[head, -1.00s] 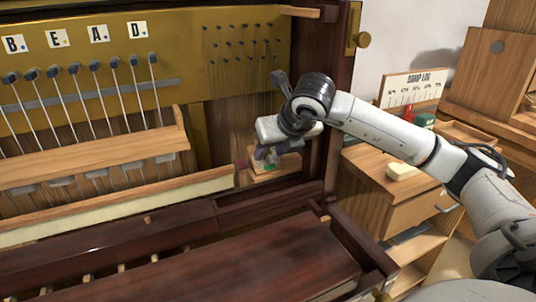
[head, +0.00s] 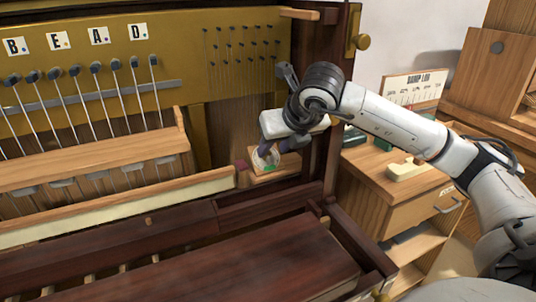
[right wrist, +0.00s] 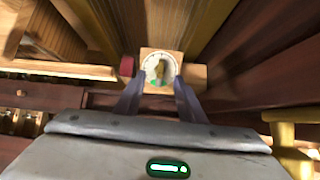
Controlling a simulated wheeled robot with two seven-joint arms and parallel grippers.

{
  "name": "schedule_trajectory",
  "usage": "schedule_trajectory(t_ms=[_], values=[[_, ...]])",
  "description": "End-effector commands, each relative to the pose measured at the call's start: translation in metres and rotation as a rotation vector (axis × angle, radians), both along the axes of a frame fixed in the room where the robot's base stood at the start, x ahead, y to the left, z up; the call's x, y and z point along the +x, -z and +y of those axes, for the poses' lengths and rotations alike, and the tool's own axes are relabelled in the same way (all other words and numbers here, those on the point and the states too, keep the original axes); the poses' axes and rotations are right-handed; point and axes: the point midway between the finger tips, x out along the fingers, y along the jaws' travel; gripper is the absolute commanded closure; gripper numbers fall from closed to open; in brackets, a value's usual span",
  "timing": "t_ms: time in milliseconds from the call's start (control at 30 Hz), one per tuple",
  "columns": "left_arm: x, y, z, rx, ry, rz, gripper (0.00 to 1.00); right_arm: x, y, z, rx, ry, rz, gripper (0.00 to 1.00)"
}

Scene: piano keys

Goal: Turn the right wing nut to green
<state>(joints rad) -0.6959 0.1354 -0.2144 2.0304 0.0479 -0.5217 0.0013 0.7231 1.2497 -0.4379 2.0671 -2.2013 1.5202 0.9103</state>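A small white round dial (head: 262,158) sits on a light wooden block at the right end of the piano's key slip. In the right wrist view the dial (right wrist: 150,65) carries a brass wing nut (right wrist: 160,71) near its middle. The wing nut stands roughly upright in the picture, and a green patch (right wrist: 153,82) shows at the dial's lower edge. My right gripper (right wrist: 160,78) is open, with its two dark fingers on either side of the wing nut's lower part. I cannot tell whether they touch it. My left gripper is not in view.
A small dark red block (right wrist: 126,66) sits beside the dial's wooden block (right wrist: 194,75). A dark wooden side post (head: 335,150) rises close to my right gripper. A wooden cabinet (head: 400,212) and a "DAMP LOG" card (head: 414,88) stand to the right.

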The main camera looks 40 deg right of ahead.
Motion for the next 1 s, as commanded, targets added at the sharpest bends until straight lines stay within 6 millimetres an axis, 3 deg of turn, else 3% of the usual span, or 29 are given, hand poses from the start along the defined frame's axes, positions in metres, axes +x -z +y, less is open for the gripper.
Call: schedule_trajectory(t_ms=[1000], values=[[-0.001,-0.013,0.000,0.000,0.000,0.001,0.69,-0.038,-0.048,0.012,0.000,-0.001,-0.001,0.64]])
